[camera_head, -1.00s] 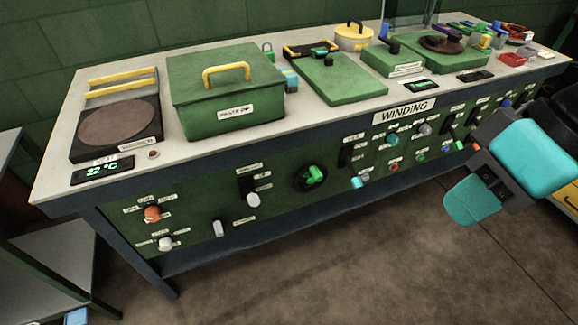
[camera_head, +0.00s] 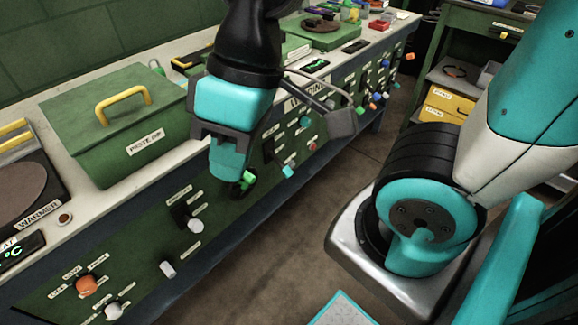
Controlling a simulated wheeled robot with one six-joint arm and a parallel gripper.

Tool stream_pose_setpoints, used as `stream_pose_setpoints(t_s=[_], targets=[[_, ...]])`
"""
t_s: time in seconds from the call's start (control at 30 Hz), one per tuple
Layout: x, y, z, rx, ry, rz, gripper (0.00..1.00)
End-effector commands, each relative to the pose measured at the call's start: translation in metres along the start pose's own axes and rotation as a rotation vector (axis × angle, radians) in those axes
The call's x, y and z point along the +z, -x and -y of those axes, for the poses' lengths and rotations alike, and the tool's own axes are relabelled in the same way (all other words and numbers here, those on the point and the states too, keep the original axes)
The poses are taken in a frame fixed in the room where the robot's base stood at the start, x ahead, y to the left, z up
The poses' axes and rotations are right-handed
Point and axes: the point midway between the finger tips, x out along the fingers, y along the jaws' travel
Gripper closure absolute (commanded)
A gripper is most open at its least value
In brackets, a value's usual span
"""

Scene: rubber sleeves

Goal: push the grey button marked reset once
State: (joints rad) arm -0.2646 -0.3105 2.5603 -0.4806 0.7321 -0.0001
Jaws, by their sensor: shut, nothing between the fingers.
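The green front panel (camera_head: 140,270) of the bench carries knobs, switches and buttons. Their labels are too small to read, so I cannot tell which one is marked reset. Pale grey controls show at the lower left: one below a black switch plate (camera_head: 196,225), one lower down (camera_head: 168,268) and one at the bottom edge (camera_head: 114,310). My gripper (camera_head: 226,172) is shut and empty, pointing down in front of the panel beside the green knob (camera_head: 246,180), partly covering it. It is unclear whether they touch. My wrist hides part of the panel and the winding sign.
A green lidded box (camera_head: 112,130) with a yellow handle and a warmer (camera_head: 25,190) stand on the bench top. Teal, red, blue and orange controls continue along the panel to the right. A shelf unit with yellow drawers (camera_head: 445,103) stands at right. Bare floor (camera_head: 270,270) lies before the bench.

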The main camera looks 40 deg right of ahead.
Motion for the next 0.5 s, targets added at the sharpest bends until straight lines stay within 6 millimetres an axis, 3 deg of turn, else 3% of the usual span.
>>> stream_pose_setpoints(t_s=[0.17, 0.27, 0.5], targets=[[-0.003, -0.026, -0.016, 0.007, -0.018, -0.029, 1.00], [-0.011, -0.064, -0.040, 0.024, -0.044, -0.079, 1.00], [-0.029, -0.171, -0.138, 0.122, -0.131, -0.259, 1.00]])
